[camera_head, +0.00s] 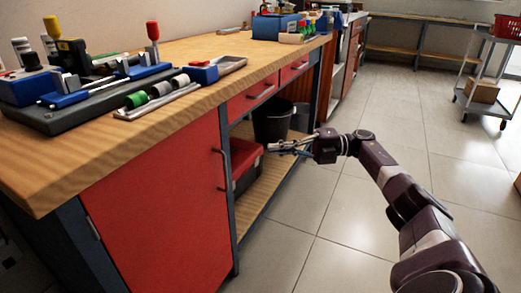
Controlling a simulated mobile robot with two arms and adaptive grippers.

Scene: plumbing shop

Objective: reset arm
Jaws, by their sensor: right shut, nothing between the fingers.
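My right arm reaches in from the lower right of the head view. Its gripper (289,145) points left, in front of the workbench's open lower shelf and below the red drawers. The gripper is shut and empty. It looks apart from the bench, though the exact distance is hard to tell. My left gripper does not show.
The wooden workbench (120,155) fills the left, with tools and a dark tray (60,122) on top. A red box (243,160) and a black bucket (272,121) sit beneath. A cart (487,75) stands at the far right. Tiled floor (350,240) is clear.

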